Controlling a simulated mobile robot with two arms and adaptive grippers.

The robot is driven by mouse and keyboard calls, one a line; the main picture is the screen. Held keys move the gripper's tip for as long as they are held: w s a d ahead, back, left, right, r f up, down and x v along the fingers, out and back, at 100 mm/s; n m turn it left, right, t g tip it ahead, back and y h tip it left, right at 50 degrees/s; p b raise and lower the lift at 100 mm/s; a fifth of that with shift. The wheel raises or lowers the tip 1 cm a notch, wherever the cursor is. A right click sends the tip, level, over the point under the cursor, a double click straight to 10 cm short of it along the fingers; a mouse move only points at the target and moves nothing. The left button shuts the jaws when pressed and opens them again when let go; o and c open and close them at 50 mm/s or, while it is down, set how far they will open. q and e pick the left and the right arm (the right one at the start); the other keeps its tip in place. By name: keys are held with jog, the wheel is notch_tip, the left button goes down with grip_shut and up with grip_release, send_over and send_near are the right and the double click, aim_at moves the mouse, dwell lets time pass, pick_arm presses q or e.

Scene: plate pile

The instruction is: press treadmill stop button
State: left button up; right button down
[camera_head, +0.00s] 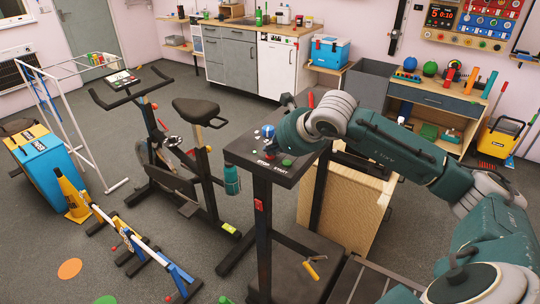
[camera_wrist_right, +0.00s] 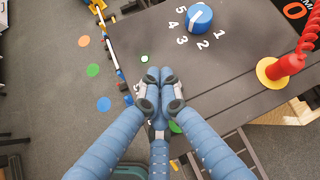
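The treadmill console (camera_head: 248,149) is a dark flat panel in the middle of the head view. White lettering shows on its near edge, beside a green button (camera_head: 287,162). My right arm reaches over the console from the right. In the right wrist view my right gripper (camera_wrist_right: 159,78) has its blue-grey fingers drawn together, with nothing seen between them. The fingertips are over the console near its edge. The green button is partly hidden by a finger there (camera_wrist_right: 175,127). I cannot make out the stop button; the fingers may cover it. Contact cannot be told. My left gripper is out of view.
A blue numbered dial (camera_wrist_right: 198,17) and a red coiled cord on a yellow base (camera_wrist_right: 267,73) stand on the console. A small pale button (camera_wrist_right: 144,58) lies near the fingertips. An exercise bike (camera_head: 180,150) stands left of the console.

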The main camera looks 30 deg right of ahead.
aim_at(272, 157)
jog(key=shift+r, duration=0.6)
jog(key=shift+r, duration=0.15)
jog(key=shift+r+p, duration=1.55)
jog(key=shift+r, duration=0.85)
